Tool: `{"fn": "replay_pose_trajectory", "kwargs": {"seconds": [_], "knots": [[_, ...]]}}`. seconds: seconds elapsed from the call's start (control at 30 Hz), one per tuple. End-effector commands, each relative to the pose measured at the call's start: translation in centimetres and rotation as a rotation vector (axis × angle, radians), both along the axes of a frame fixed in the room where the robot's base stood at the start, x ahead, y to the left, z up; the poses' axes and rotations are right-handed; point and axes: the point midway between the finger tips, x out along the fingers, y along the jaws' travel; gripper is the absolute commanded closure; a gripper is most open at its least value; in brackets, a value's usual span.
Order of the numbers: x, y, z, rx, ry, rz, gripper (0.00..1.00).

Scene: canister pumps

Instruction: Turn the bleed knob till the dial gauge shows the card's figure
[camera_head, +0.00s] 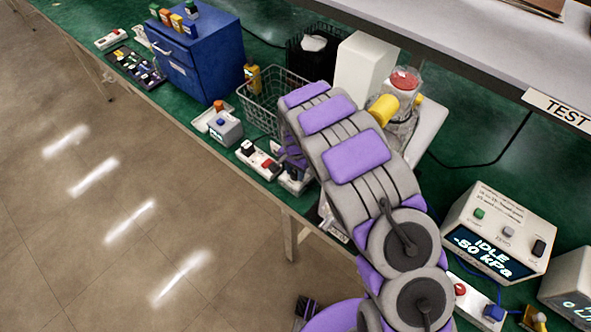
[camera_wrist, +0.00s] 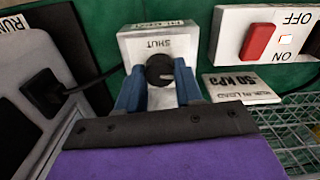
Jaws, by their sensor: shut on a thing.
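In the wrist view my gripper (camera_wrist: 159,82) has its two blue fingers shut on a round black knob (camera_wrist: 159,68), one on each side. The knob has a pale pointer mark and sits on a white block (camera_wrist: 133,42) printed SHUT, upside down in this view. A white card (camera_wrist: 240,87) lies to the right of the block; its upside-down large print appears to read 50 kPa. I cannot make out a dial gauge in either view. In the head view my arm hides most of the knob area.
A wire basket (camera_wrist: 292,125) is at lower right. In the head view, a box (camera_head: 502,232) displays IDLE -50 kPa. A blue cabinet (camera_head: 202,55) stands at the bench's far left.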

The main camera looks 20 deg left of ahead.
Motion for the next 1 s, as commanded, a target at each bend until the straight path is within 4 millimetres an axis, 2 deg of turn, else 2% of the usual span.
{"fn": "replay_pose_trajectory", "kwargs": {"seconds": [0.23,0.27,0.5,0.8,1.0], "knots": [[0.0,0.2,0.0,0.002,-0.002,0.0,0.95],[0.0,0.2,0.0,0.002,-0.002,0.001,0.63],[0.0,0.1,0.0,0.001,-0.001,0.001,0.4],[0.0,0.0,0.3,0.003,-0.002,0.002,0.39],[0.1,0.0,2.9,0.003,-0.004,0.003,0.39]]}}
